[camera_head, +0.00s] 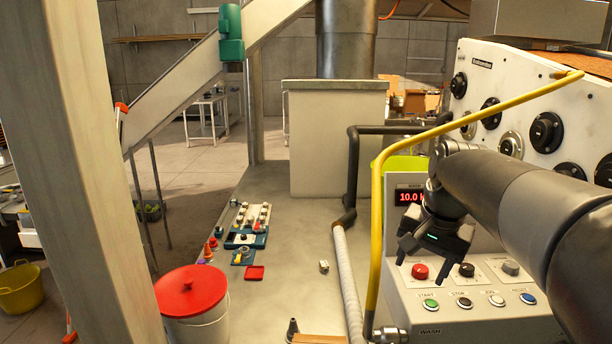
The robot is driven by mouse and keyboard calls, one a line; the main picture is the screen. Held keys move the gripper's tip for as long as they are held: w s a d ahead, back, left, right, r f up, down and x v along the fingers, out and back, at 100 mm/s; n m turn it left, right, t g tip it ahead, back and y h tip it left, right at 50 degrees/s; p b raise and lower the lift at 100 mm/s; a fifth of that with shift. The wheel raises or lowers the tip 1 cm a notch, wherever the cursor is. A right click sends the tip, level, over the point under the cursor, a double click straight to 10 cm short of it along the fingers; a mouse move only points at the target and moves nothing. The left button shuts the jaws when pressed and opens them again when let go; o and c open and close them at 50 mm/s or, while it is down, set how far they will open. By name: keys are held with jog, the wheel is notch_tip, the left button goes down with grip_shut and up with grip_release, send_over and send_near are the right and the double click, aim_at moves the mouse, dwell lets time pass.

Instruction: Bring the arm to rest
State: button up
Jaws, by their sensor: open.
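My gripper (432,250) hangs at the end of my dark arm, which reaches in from the right edge. The box has a red display (408,196) reading about 10.0, a red knob (420,271), dark knobs and a row of coloured buttons. My arm hides part of the box's right side and of the dial panel behind it.
A yellow pipe (376,220) rises left of the gripper and bends right above my arm. A grey hose (347,285) runs beside it. A panel of black dials (545,130) stands at right. A red-lidded bucket (190,290) stands lower left.

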jog(key=s+a+f+n+t, duration=0.1)
jog(key=s+a+f+n, duration=0.2)
jog(key=s, duration=0.5)
jog(key=s+a+f+n+t, duration=0.1)
jog(key=s+a+f+n, duration=0.2)
jog(key=s, duration=0.5)
notch_tip(320, 180, down, 3)
jog(key=shift+s+r+n+t, duration=0.15)
jog(key=shift+s+n+t, duration=0.15)
jog(key=shift+n, duration=0.2)
